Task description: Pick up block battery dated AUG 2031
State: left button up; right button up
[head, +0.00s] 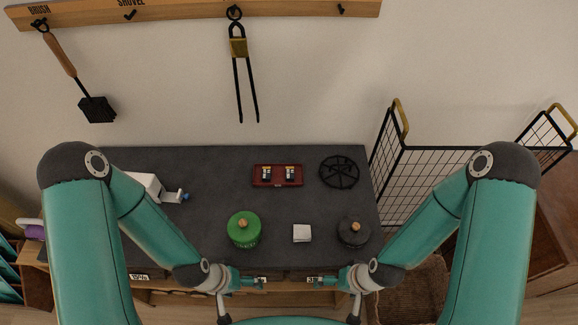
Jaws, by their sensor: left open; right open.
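Two small block batteries stand in a dark red tray (278,184) toward the back of the dark counter. The left battery (266,173) and the right battery (290,173) look alike, with dark and pale parts. Their dates are too small to read. My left gripper (264,281) is open and empty at the counter's front edge, below the green canister. My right gripper (312,281) is open and empty, facing it from the right. Both grippers are well in front of the tray and apart from it.
On the counter (210,170) are a green canister (243,231), a pale square block (302,233), a dark canister (353,232), a round black trivet (339,171) and a white device (148,184) at left. A black wire basket (425,175) stands right. Tools hang above.

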aim_at(289, 170)
jog(key=z, duration=0.2)
jog(key=k, duration=1.95)
jog(key=u, duration=0.8)
jog(key=i, duration=1)
